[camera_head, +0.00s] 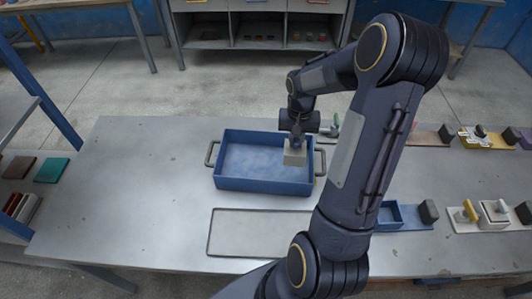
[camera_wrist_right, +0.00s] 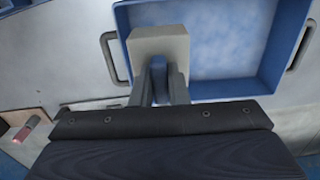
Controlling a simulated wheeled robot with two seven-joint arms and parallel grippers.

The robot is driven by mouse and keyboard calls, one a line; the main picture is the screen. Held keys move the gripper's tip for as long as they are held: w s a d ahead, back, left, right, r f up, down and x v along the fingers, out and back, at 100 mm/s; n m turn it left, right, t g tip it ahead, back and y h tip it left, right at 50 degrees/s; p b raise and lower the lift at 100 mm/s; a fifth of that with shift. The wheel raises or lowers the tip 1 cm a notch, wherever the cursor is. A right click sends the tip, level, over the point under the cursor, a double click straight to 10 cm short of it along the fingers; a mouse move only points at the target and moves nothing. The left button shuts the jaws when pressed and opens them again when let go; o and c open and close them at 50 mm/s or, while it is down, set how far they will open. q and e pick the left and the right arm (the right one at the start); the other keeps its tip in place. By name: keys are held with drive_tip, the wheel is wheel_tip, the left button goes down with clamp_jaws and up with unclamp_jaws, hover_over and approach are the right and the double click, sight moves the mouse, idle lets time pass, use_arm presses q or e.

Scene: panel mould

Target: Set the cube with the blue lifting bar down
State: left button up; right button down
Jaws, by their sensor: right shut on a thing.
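My right gripper (camera_head: 297,140) is shut on the blue lifting bar (camera_wrist_right: 157,78) of a pale grey cube (camera_head: 295,154). The cube hangs upright over the right part of the blue tray (camera_head: 262,185), near its back rim. In the right wrist view the cube (camera_wrist_right: 158,45) covers part of one side wall of the tray (camera_wrist_right: 205,88). Its underside is hidden, so I cannot tell how high it is. The visible tray floor is empty. My left gripper is not in view.
A thin-rimmed flat grey plate (camera_head: 260,232) lies in front of the tray. On the right are a small blue box (camera_head: 388,216), a dark block (camera_head: 428,211) and a piece with a yellow handle (camera_head: 466,213). The table's left side (camera_head: 130,190) is clear.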

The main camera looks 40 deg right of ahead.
drive_tip(key=w+a+f+b, duration=0.2)
drive_tip(key=w+f, duration=0.2)
drive_tip(key=w+a+f+b, duration=0.2)
drive_tip(key=w+f, duration=0.2)
drive_tip(key=w+a+f+b, duration=0.2)
drive_tip(key=w+f, duration=0.2)
drive_tip(key=shift+f, duration=0.4)
drive_tip(key=shift+r, duration=0.1)
drive_tip(key=c, duration=1.8)
unclamp_jaws()
drive_tip(key=shift+f+b, duration=0.2)
drive_tip(key=shift+b, duration=0.1)
drive_tip(key=shift+c, duration=0.2)
drive_tip(key=o, duration=0.4)
drive_tip(key=shift+o, duration=0.2)
